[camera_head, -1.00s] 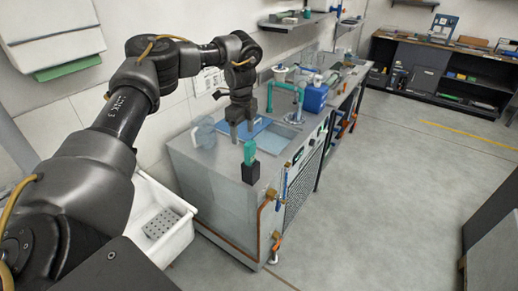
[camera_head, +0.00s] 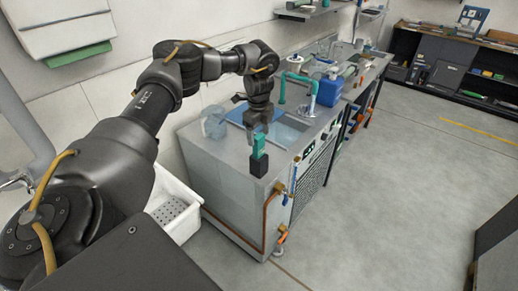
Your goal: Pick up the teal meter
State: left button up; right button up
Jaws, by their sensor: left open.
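The teal meter (camera_head: 259,147) stands upright in a black block (camera_head: 259,165) at the front corner of the metal counter (camera_head: 215,152). My left gripper (camera_head: 257,133) is open and points down at the top of the meter. Its fingertips overlap the meter's upper end in the picture. I cannot tell whether they touch it. My right gripper is not in view.
A sink with a teal faucet (camera_head: 297,77) and a blue jug (camera_head: 328,93) lie behind the meter. A clear container (camera_head: 214,125) stands left on the counter. A white bin (camera_head: 176,208) is on the floor beside it. The floor at right is open.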

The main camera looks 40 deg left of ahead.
aim_at(259, 144)
pick_arm(q)
notch_tip(259, 144, down, 4)
jog(key=shift+s+d+f+p, duration=0.15)
jog(key=shift+f+p, duration=0.1)
jog(key=shift+p, duration=0.9)
jog(key=shift+f, duration=0.25)
jog(key=c, duration=1.1)
